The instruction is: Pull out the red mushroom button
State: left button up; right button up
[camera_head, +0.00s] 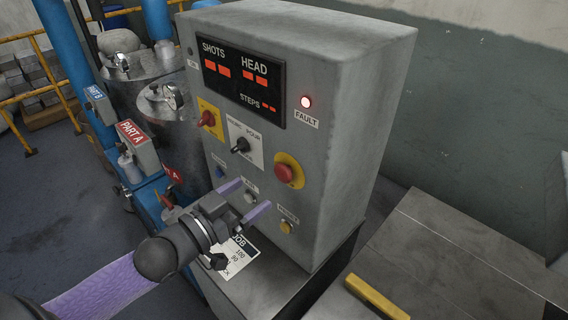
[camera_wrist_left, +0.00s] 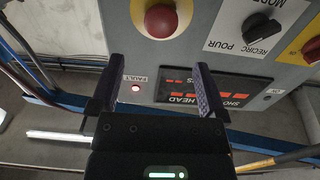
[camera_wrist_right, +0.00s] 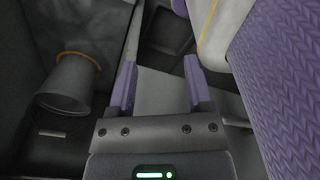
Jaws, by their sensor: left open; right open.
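The red mushroom button (camera_head: 284,172) sits on a yellow disc on the right side of the grey control box's front. In the left wrist view the panel appears upside down and the red button (camera_wrist_left: 161,20) is at the top, beyond the fingertips. My left gripper (camera_head: 245,198) is open and empty in front of the panel, below and left of the button in the head view. It is apart from the button. My right gripper (camera_wrist_right: 160,66) is open and empty; it shows only in its own wrist view, where the button is not in view.
The control box (camera_head: 345,110) also carries a display (camera_head: 243,80), a lit fault lamp (camera_head: 306,101), a red selector (camera_head: 207,118) and a black mode knob (camera_head: 241,145). Metal tanks (camera_head: 170,110) stand behind at left. A bench (camera_head: 450,260) with a yellow bar (camera_head: 376,297) is at right.

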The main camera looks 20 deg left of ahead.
aim_at(280, 174)
pick_arm(q)
jog(key=x, duration=0.8)
grip_shut()
